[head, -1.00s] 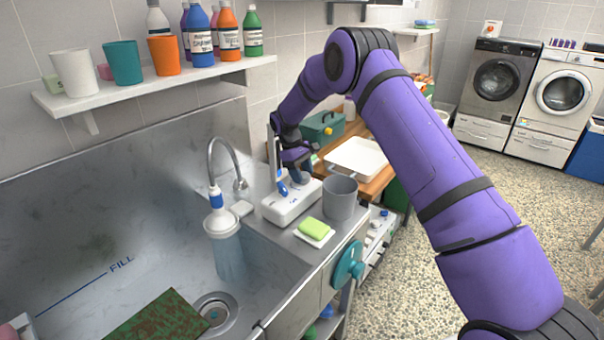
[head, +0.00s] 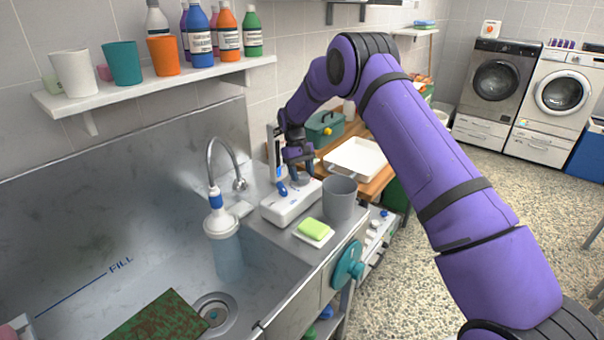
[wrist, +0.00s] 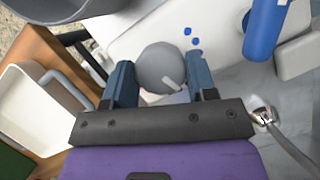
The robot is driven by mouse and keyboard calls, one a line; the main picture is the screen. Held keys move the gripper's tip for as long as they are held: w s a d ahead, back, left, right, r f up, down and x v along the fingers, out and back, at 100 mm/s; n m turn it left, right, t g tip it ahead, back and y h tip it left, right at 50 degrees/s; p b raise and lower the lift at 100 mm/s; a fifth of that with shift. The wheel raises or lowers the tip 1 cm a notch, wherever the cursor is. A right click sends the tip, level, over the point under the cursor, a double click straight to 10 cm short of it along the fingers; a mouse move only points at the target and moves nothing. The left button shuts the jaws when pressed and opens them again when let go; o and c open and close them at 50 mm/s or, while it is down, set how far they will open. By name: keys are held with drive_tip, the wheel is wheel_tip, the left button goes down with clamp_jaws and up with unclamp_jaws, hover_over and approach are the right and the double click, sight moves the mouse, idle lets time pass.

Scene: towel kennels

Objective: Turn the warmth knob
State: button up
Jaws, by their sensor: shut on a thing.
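The warmth knob is a round grey knob (wrist: 160,68) with a pale pointer mark, on the top of a white unit (head: 291,204) at the sink's right-hand counter. In the wrist view the knob sits between my two blue fingers, and the pointer aims toward the lower right. My gripper (wrist: 162,82) is shut on the knob, one finger on each side. In the head view my gripper (head: 303,172) reaches down onto the unit and partly hides the knob. Two small blue dots (wrist: 192,37) show on the unit beside the knob.
A grey cup (head: 340,198) stands close to the unit's right. A green sponge (head: 314,228) lies in front. The tap (head: 213,165) is to the left. A white tray (head: 356,158) lies on the wooden bench behind.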

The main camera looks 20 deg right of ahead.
drive_tip(key=o, duration=0.9)
drive_tip(key=shift+w+r, duration=0.1)
drive_tip(key=v, duration=1)
drive_tip(key=shift+w+r, duration=0.15)
drive_tip(key=shift+r, duration=0.05)
drive_tip(key=shift+r, duration=0.1)
